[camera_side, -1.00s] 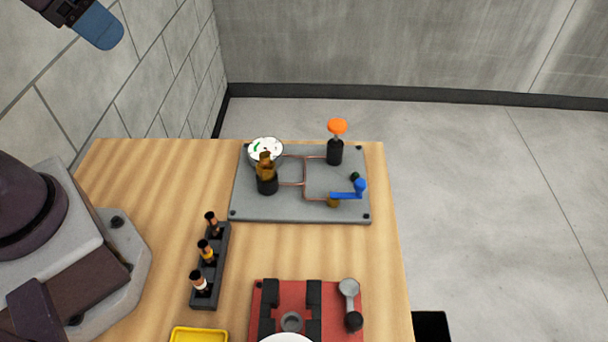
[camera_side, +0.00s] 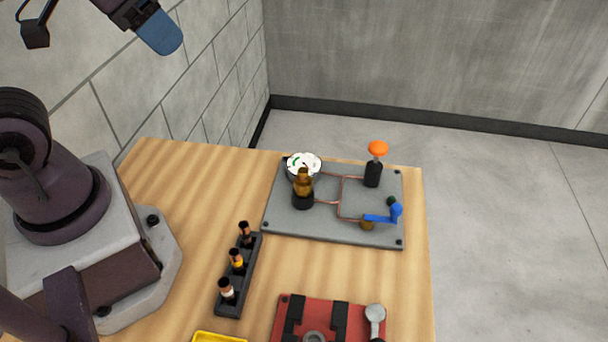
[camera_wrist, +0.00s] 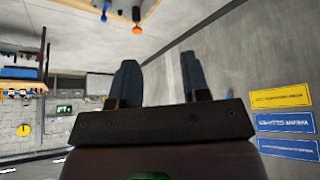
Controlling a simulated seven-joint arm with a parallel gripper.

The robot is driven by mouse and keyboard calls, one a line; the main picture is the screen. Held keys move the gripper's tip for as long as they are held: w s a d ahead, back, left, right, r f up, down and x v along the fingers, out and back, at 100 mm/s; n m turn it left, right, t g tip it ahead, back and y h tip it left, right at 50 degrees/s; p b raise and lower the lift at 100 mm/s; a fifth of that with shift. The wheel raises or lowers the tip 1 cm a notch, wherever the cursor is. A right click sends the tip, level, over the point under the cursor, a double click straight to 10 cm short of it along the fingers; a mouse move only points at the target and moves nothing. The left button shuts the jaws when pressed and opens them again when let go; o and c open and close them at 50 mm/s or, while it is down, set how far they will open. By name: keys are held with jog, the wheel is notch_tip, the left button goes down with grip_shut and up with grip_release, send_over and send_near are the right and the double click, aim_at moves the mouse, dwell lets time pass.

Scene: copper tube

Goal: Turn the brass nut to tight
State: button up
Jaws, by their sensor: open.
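A grey board (camera_side: 277,225) lies on the wooden table in the side view and carries thin copper tubing (camera_side: 342,193). A brass-coloured fitting (camera_side: 303,182) stands upright in a black base on the board's left, and looks like the brass nut. Its threads and tightness are too small to tell. My gripper (camera_side: 163,36) is high at the upper left, well away from the board. In the wrist view my gripper (camera_wrist: 157,75) has its two blue-grey fingers apart with nothing between them.
A white-faced gauge (camera_side: 304,162), an orange-topped knob (camera_side: 377,149) and a blue lever (camera_side: 381,217) crowd the board. A black rack (camera_side: 229,300) of small bottles, a red fixture (camera_side: 325,312) and a yellow tray (camera_side: 219,337) stand nearer. Bare table (camera_side: 190,215) lies left of the board.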

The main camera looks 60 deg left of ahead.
jog(key=o, duration=0.3)
jog(key=shift+f, duration=0.1)
jog(key=n+g, duration=0.6)
jog(key=n, duration=1)
send_over(303, 170)
notch_tip(303, 170, down, 17)
jog(key=shift+m, duration=0.3)
notch_tip(303, 170, down, 12)
jog(key=shift+c, duration=0.3)
jog(key=c, duration=0.9)
